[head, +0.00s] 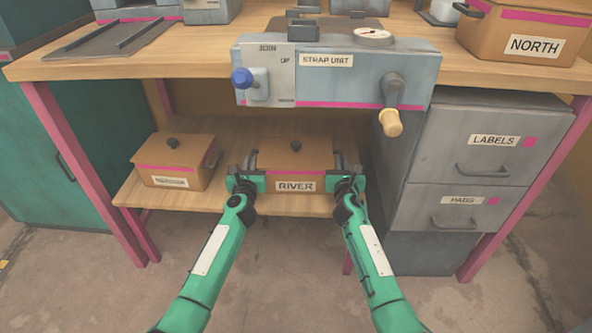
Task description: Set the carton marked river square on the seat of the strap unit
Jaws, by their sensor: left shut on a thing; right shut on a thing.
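The brown carton marked river (296,160) is on the low wooden shelf under the bench, with a pink band and a dark knob on top. My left gripper (253,180) is shut on its left side. My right gripper (341,180) is shut on its right side. Whether the carton rests on the shelf or is slightly lifted, I cannot tell. The grey strap unit (330,78) stands at the bench's front edge, above the carton. It has a blue-knobbed lever, a crank with a tan handle and a dial. Its seat is not clearly distinguishable.
Another brown carton (172,160), its label unreadable, sits left on the shelf (240,128). The bench top (215,50) overhangs the shelf. A grey drawer cabinet (480,150) stands at right. A carton marked north (530,35) is on the bench at right. The floor in front is clear.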

